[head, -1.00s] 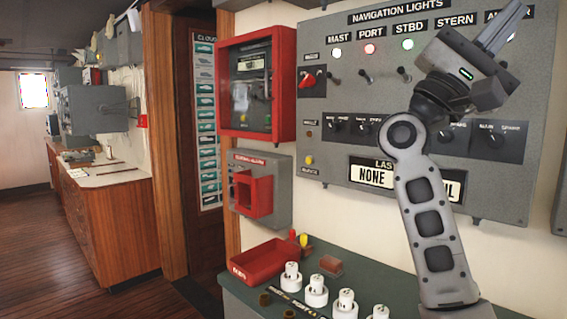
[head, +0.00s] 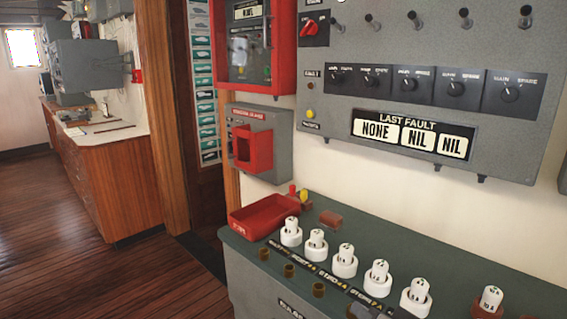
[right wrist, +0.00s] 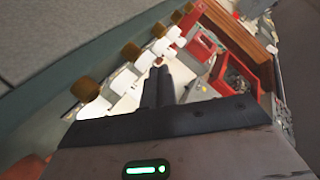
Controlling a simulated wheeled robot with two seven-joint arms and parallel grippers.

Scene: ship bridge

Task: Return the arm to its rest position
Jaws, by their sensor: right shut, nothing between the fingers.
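My right gripper shows in the right wrist view (right wrist: 157,88). Its two dark fingers are together with nothing between them, over the bench side with its brown knobs and white fittings. In the head view only a small dark piece, probably of this gripper, shows at the bottom edge; the rest of the arm is out of frame. The navigation lights panel (head: 440,140) is no longer covered by the arm. My left gripper is in neither view.
A green-topped bench (head: 450,255) carries a row of white fittings and a red tray (head: 262,216). A red box (head: 252,148) is on the wall behind. Wooden floor (head: 90,245) lies open at the left, before a wooden counter (head: 105,175).

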